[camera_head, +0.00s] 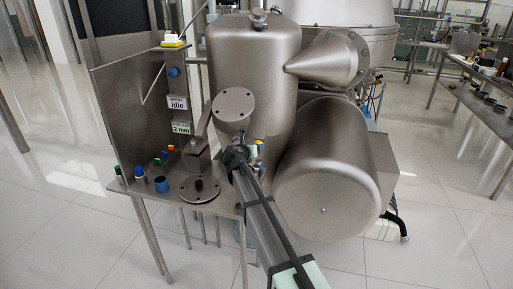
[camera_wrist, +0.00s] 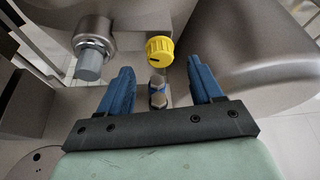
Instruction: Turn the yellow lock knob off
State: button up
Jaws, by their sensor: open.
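The yellow lock knob (camera_wrist: 159,49) is a ribbed round knob with a dark mark on its face. In the wrist view it sits at the upper middle, ahead of and between my fingertips, and it appears apart from them. In the head view only a small yellow part (camera_head: 261,148) shows beside the end of my arm. My gripper (camera_wrist: 160,68) is open, with its two blue fingers spread and nothing held. In the head view my gripper (camera_head: 238,156) is at the separator's front and partly hides the knob.
A metal fitting with a grey hexagonal end (camera_wrist: 90,62) is left of the knob. A small bolt-like fitting (camera_wrist: 157,90) lies between the fingers. The large steel drum (camera_head: 325,170) stands close on the right. A steel table (camera_head: 150,190) with coloured buttons is on the left.

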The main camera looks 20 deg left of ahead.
jog(key=shift+x, duration=2.55)
jog(key=shift+c, duration=0.5)
jog(key=c, duration=0.9)
jog(key=n+h, duration=0.2)
jog(key=n, duration=0.1)
jog(key=shift+a, duration=0.1)
jog(key=shift+c, duration=0.2)
jog(key=o, duration=1)
jog(key=shift+o, duration=0.2)
